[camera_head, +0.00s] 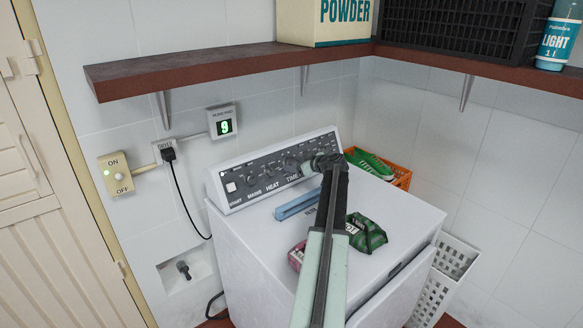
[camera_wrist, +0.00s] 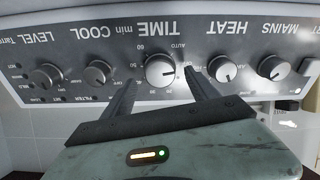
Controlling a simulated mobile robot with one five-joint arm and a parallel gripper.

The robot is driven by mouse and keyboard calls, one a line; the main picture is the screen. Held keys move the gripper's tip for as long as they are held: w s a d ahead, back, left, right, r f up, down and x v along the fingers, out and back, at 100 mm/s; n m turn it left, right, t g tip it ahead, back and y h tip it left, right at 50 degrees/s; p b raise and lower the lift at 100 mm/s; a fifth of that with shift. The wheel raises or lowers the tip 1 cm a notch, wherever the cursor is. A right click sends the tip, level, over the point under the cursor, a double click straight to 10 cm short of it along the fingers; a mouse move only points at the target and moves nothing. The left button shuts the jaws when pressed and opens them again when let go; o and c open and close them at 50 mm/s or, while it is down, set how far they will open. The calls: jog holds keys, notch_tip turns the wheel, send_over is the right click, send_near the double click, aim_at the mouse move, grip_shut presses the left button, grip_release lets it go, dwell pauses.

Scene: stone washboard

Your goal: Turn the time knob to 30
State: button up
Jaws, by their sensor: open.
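The time knob (camera_wrist: 160,71) is a round dark knob with a pale face under the upside-down word TIME in the wrist view. Marks such as 60, 50 and AUTO show around it, but I cannot read its setting surely. My gripper (camera_wrist: 161,73) is open, with one finger on each side of this knob; I cannot tell whether either touches it. In the head view my gripper (camera_head: 311,168) is at the control panel (camera_head: 235,183) of the white machine (camera_head: 240,232), near the TIME label, and partly hides the panel's right part.
Heat knob (camera_wrist: 222,68) and cool knob (camera_wrist: 97,73) flank the time knob closely. A blue bar (camera_head: 296,205), a green packet (camera_head: 366,232) and a pink packet (camera_head: 296,255) lie on the machine top. A brown shelf (camera_head: 200,75) overhangs behind. A wall display (camera_head: 224,127) shows 9.

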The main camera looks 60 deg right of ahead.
jog(key=shift+x, duration=1.1)
jog(key=c, duration=1.4)
jog(key=shift+o, duration=0.2)
